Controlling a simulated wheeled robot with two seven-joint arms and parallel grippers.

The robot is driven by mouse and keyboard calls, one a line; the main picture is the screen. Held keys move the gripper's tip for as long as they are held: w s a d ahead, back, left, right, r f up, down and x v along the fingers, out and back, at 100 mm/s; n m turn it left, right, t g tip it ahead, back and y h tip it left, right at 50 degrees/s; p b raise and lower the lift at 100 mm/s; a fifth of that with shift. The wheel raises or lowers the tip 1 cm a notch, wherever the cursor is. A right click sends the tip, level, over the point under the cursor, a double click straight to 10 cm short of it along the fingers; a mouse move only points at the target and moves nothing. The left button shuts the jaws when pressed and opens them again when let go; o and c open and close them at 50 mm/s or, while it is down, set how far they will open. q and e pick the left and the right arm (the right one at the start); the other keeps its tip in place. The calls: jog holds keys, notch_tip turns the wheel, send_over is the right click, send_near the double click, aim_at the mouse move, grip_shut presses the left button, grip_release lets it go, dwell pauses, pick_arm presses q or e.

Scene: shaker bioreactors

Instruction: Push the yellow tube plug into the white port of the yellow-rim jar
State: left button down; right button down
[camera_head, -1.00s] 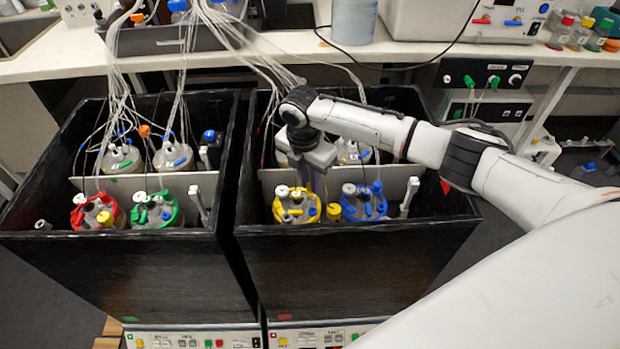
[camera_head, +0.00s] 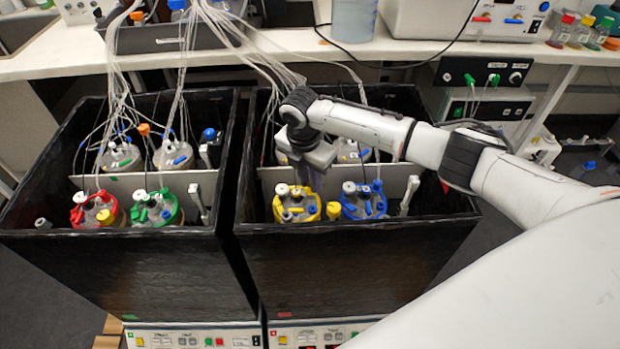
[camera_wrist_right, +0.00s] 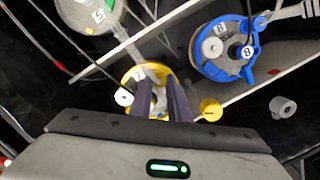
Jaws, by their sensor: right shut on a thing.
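The yellow-rim jar (camera_head: 297,206) stands in the front of the right black box. Its cap carries white and blue fittings. In the right wrist view the jar (camera_wrist_right: 131,74) lies partly behind my fingers. My right gripper (camera_head: 316,190) points down over the jar's back right side. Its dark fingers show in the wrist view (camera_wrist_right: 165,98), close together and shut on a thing. The held thing is mostly hidden; I take it to be the yellow tube plug. A separate yellow capped piece (camera_head: 333,211) is beside the jar; it also shows in the wrist view (camera_wrist_right: 210,109). My left gripper is out of view.
The blue-rim jar (camera_head: 363,201) stands close on the right. A white divider (camera_head: 390,187) runs behind both jars, with more jars and hanging tubes (camera_head: 262,75) beyond. The left black box (camera_head: 120,265) holds red- and green-rim jars.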

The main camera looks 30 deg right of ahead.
jog(key=shift+f, duration=0.15)
jog(key=c, duration=1.6)
grip_release()
jog(key=r, duration=0.6)
jog(key=a+r, duration=0.1)
jog(key=r, duration=0.3)
jog(key=shift+s+a+r, duration=0.1)
jog(key=shift+s, duration=0.2)
